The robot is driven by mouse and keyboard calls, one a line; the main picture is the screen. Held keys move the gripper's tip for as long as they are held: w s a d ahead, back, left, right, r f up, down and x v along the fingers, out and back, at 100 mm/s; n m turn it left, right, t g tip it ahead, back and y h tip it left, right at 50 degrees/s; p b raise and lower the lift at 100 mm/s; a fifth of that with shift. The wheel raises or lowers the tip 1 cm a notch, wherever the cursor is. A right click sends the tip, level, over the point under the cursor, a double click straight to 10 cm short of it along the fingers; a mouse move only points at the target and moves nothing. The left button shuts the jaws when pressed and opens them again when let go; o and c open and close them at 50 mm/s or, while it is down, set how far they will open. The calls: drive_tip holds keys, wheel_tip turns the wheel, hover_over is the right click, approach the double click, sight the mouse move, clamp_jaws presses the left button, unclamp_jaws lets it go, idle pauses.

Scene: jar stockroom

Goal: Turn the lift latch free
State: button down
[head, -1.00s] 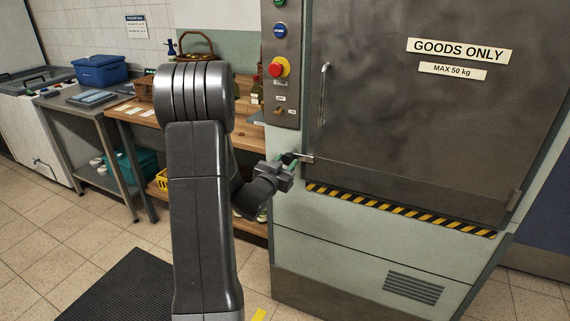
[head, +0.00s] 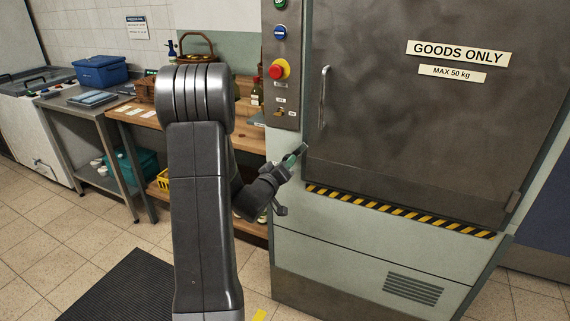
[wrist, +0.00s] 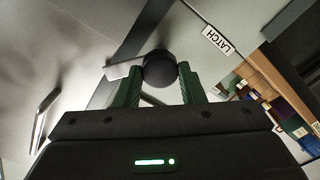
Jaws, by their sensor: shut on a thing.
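The lift latch has a round black knob (wrist: 159,69) and a pale flat bar (wrist: 122,71), both in the wrist view. My gripper (wrist: 158,84) is shut on the knob, with one green finger on either side. In the head view my gripper (head: 295,159) is at the lower left edge of the grey lift door (head: 420,130). A small part of the latch (head: 304,148) shows there, slanting upward beside the door edge. The fingers hide most of it. I cannot tell whether the bar still overlaps the door. A LATCH label (wrist: 218,40) is beside the knob.
The door has a vertical handle (head: 323,97), also in the wrist view (wrist: 46,112). A control panel (head: 280,60) with a red button (head: 279,69) is above my gripper. A wooden bench (head: 140,112) stands left. A dark mat (head: 135,292) lies on the floor.

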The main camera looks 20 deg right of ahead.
drive_tip(key=shift+n+p, duration=1.05)
drive_tip(key=shift+n, duration=2.75)
drive_tip(key=shift+f, duration=0.1)
drive_tip(key=c, duration=0.9)
unclamp_jaws()
drive_tip(key=shift+a, duration=0.1)
drive_tip(key=b+v, duration=0.1)
drive_tip(key=v, duration=1.2)
drive_tip(key=shift+s+a+b, duration=0.25)
drive_tip(key=shift+s+b, duration=0.05)
drive_tip(key=shift+b, duration=0.05)
